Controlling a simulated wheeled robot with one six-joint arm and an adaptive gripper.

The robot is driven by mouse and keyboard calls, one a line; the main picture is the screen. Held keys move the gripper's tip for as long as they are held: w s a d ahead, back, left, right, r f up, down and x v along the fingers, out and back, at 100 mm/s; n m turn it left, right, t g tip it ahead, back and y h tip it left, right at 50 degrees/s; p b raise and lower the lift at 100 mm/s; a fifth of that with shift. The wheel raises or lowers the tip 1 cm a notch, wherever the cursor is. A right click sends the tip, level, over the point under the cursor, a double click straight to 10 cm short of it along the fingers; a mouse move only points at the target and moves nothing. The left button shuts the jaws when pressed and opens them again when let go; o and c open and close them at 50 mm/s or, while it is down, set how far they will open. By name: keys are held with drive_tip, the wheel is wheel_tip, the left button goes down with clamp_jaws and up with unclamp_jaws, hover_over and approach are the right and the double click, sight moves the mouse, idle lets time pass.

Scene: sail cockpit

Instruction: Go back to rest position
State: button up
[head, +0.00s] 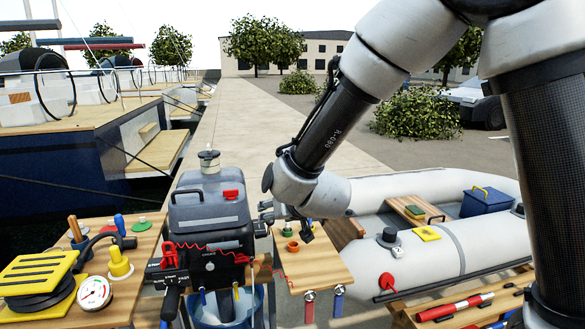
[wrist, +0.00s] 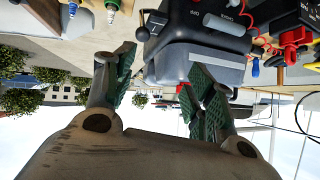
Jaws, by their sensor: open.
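My gripper (head: 283,212) is at the end of my bent arm, just right of the grey outboard motor (head: 208,215) in the head view. The outboard motor (wrist: 200,55) appears upside down beyond the fingers. From the head view I cannot tell how far the fingertips are from the motor, and my wrist partly hides them.
A wooden side table (head: 315,268) with small coloured parts lies just below my gripper. A grey inflatable boat (head: 425,262) lies right. The dock walkway (head: 250,125) behind is clear.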

drive_tip(key=s+d+r+g, duration=0.1)
drive_tip(key=s+d+r, duration=0.15)
drive_tip(key=d, duration=0.45)
drive_tip(key=s+d+r+g+h, duration=0.15)
drive_tip(key=d+r, duration=0.25)
drive_tip(key=d, duration=0.4)
drive_tip(key=s+d+r+y, duration=0.1)
drive_tip(key=s+d+r, duration=0.25)
drive_tip(key=d, duration=0.35)
drive_tip(key=s+d+r+m+g+h, duration=0.1)
drive_tip(key=s+d+m+g+h, duration=0.2)
drive_tip(key=s+d, duration=1.5)
drive_tip(key=shift+d+r+h, duration=0.25)
drive_tip(key=shift+r+h, duration=0.1)
drive_tip(key=shift+h, duration=0.6)
drive_tip(key=shift+w, duration=0.1)
drive_tip(key=shift+c, duration=0.3)
